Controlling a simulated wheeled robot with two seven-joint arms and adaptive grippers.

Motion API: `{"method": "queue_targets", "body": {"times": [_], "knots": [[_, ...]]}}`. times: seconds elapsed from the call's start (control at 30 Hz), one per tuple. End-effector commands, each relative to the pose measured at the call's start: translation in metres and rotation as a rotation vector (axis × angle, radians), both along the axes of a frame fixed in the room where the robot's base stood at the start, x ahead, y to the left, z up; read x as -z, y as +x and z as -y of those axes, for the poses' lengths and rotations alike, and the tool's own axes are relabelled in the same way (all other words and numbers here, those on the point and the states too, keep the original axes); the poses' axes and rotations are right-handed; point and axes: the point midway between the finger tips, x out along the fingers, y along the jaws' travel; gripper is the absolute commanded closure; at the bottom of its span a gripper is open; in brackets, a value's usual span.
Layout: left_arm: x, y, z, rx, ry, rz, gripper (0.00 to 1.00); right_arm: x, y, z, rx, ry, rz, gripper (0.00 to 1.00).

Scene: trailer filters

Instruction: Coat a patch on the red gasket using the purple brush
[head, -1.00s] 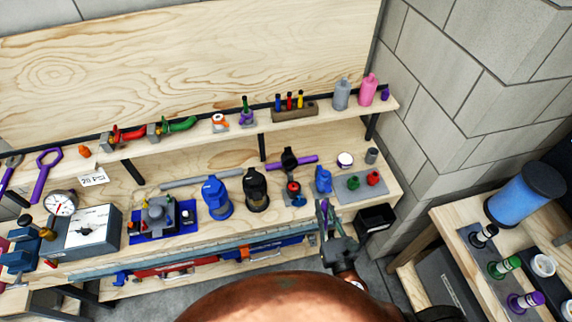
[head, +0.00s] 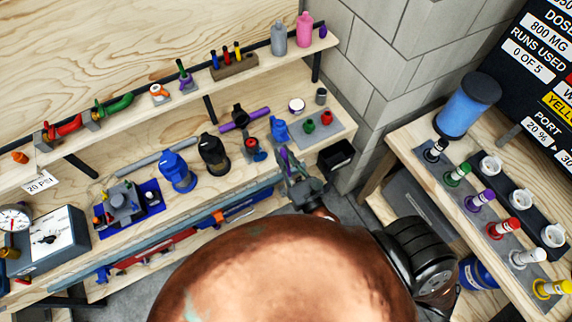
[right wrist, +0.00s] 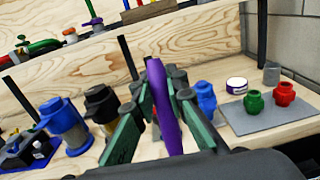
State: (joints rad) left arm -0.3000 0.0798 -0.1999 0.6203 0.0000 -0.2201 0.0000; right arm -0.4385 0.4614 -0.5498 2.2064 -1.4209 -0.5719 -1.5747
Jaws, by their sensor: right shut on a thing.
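My right gripper (head: 290,166) is shut on the purple brush, which also shows as a tapered purple shaft (right wrist: 163,106) between the green-lined fingers in the right wrist view. It holds the brush upright in the air, in front of the workbench's right part. I cannot see the bristles. No flat red gasket can be made out for sure. A red spool-shaped piece (right wrist: 284,93) stands beside a green one (right wrist: 254,102) on a grey plate (right wrist: 254,119) at the bench's right end. My left gripper is not in view.
Blue (head: 177,171) and black (head: 213,154) canisters stand on the bench left of my gripper. A white-lidded tin (head: 296,105) stands behind the grey plate. A side table (head: 405,143) at right holds a blue cylinder (head: 467,106) and several coloured-capped bottles.

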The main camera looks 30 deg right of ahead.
Motion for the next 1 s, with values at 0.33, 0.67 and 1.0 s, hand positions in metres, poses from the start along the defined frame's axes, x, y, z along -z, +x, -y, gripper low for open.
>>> {"method": "queue_targets", "body": {"times": [0.33,0.67,1.0], "knots": [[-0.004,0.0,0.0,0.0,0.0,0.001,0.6,-0.039,0.093,0.002,0.077,0.131,0.102,1.0],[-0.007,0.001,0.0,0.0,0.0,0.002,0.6,-0.082,0.179,-0.01,0.118,0.256,0.207,1.0],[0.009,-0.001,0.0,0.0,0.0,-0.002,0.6,-0.07,0.188,-0.013,0.12,0.271,0.22,1.0]]}}
